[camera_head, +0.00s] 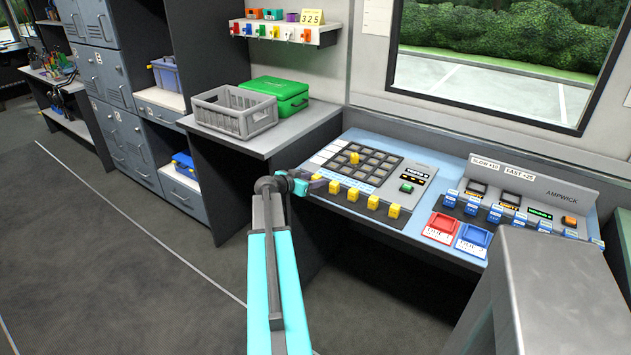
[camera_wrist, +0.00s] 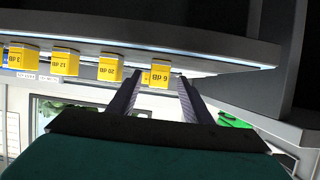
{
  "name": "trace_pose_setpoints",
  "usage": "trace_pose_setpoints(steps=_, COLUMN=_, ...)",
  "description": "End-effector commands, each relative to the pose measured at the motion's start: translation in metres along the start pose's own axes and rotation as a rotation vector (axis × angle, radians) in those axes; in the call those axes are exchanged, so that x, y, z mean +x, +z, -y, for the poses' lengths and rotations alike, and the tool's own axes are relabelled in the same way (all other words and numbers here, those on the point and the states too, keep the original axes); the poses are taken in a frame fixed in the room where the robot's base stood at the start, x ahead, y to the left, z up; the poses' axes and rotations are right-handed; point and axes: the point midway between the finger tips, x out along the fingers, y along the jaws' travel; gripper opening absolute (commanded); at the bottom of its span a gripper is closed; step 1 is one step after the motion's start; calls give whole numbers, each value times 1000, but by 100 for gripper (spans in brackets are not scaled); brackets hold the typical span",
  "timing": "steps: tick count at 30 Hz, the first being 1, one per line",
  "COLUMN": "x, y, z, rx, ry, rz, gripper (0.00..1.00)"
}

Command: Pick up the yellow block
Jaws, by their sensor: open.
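Several yellow blocks stand in a row along the front edge of the blue-topped panel. The leftmost in the head view (camera_head: 334,187) is the one nearest my gripper (camera_head: 317,183). In the wrist view the block marked 6 dB (camera_wrist: 157,75) lies between the lines of my open fingers (camera_wrist: 158,84), at about their tips. I cannot tell whether the fingers touch it. The blocks marked 20 dB (camera_wrist: 109,69), 12 dB (camera_wrist: 64,62) and 3 dB (camera_wrist: 22,56) stand beside it. Another yellow block (camera_head: 354,158) sits on the dark grid.
A grey crate (camera_head: 236,119) and a green case (camera_head: 276,92) stand on the counter to the left. A red tray (camera_head: 441,227) and a blue tray (camera_head: 473,239) lie right of the row. A console with blue tags (camera_head: 520,195) stands farther right.

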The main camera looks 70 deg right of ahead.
Motion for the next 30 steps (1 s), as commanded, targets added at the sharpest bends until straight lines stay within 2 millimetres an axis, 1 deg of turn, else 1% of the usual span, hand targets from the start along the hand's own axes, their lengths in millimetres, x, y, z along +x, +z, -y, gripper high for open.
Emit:
trace_pose_setpoints(steps=1, x=7, y=-2, z=1, rx=0, ry=2, rz=1, gripper=45)
trace_pose_setpoints(steps=3, x=13, y=-1, z=1, rx=-1, ry=2, rz=1, gripper=45)
trace_pose_setpoints(steps=7, x=21, y=0, z=0, rx=0, ry=0, rz=0, gripper=45)
trace_pose_setpoints(steps=25, x=22, y=0, z=0, rx=0, ry=0, rz=0, gripper=45)
trace_pose_setpoints(steps=26, x=22, y=0, z=0, rx=0, ry=0, rz=0, gripper=42)
trace_pose_setpoints(steps=30, x=22, y=0, z=0, rx=0, ry=0, rz=0, gripper=18)
